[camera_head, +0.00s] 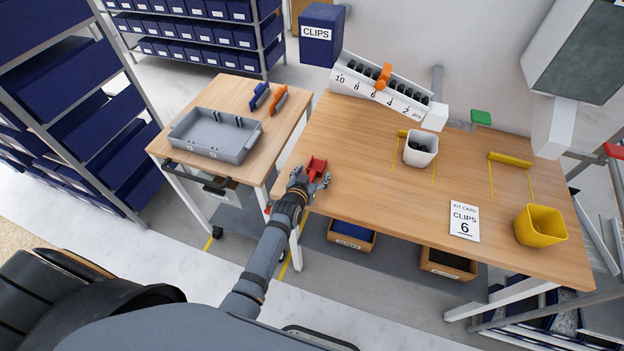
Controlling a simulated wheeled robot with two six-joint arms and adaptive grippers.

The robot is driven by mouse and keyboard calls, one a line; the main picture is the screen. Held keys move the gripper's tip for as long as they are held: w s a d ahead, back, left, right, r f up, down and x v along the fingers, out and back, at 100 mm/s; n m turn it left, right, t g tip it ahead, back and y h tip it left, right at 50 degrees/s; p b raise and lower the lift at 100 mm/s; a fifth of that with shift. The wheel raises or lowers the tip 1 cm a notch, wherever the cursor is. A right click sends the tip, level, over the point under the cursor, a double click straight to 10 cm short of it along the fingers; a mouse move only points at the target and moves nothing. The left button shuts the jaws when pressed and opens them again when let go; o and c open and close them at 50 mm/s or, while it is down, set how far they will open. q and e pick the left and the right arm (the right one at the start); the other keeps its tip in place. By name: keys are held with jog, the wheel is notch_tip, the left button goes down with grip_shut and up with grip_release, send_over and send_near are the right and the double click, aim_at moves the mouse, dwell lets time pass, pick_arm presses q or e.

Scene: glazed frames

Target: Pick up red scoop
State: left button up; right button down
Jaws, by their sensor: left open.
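The red scoop (317,166) lies on the wooden workbench (345,125) near its left front edge. My left gripper (311,180) is open just in front of the scoop, with its fingers close to the scoop's near side. Part of the scoop is hidden by the gripper, and I cannot tell whether they touch. My right gripper is not in view.
A grey tray (186,143) sits on a side table at left. On the bench are a white counting rack (352,72), a white cup (434,149), a kit card (464,222) and a yellow bin (539,238).

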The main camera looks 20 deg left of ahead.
pick_arm(q)
jog(key=shift+s+r, duration=0.1)
jog(key=c, duration=1.2)
jog(key=shift+c, duration=0.2)
